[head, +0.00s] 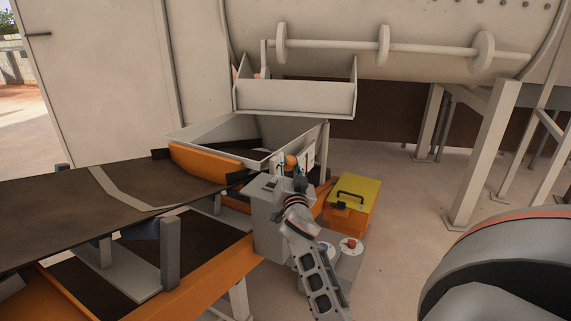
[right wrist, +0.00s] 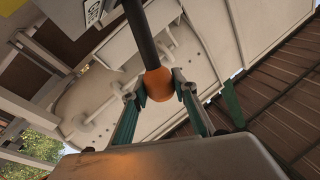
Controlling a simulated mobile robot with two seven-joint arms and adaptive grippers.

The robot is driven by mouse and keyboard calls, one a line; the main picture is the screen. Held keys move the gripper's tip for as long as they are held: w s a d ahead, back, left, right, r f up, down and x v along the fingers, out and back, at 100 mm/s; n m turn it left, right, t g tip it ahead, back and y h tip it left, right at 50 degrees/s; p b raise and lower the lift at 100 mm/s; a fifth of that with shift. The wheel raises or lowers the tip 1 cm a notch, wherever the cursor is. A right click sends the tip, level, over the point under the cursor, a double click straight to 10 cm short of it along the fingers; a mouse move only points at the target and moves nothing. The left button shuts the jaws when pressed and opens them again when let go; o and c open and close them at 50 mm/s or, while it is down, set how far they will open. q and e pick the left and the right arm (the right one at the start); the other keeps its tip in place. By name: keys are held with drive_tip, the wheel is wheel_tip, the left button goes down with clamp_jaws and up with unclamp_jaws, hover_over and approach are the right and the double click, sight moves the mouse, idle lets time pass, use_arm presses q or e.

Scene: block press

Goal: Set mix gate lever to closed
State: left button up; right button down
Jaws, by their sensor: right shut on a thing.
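The mix gate lever shows in the right wrist view as a dark rod (right wrist: 137,30) ending in an orange ball knob (right wrist: 158,84). In the head view its orange knob (head: 291,161) is small, by the front of the hopper (head: 225,128). My right gripper (head: 288,170) reaches up to it from below. In the right wrist view the right gripper's fingers (right wrist: 160,90) are closed on the knob from both sides. The lever's pivot is not clear in either view. My left gripper is not in view.
A grey box (head: 265,222) stands just under the right gripper. A yellow toolbox (head: 356,195) is to its right, with a red button panel (head: 351,244) below. The dark conveyor belt (head: 60,215) runs left. A large mixer drum (head: 400,40) is above. Open floor lies right.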

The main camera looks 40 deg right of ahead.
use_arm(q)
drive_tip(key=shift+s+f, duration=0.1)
use_arm(e)
drive_tip(key=shift+d, duration=0.1)
drive_tip(key=c, duration=1.8)
unclamp_jaws()
drive_tip(key=shift+o, duration=1.1)
drive_tip(key=shift+s, duration=0.1)
wheel_tip(320, 180, up, 10)
drive_tip(key=shift+f, duration=0.1)
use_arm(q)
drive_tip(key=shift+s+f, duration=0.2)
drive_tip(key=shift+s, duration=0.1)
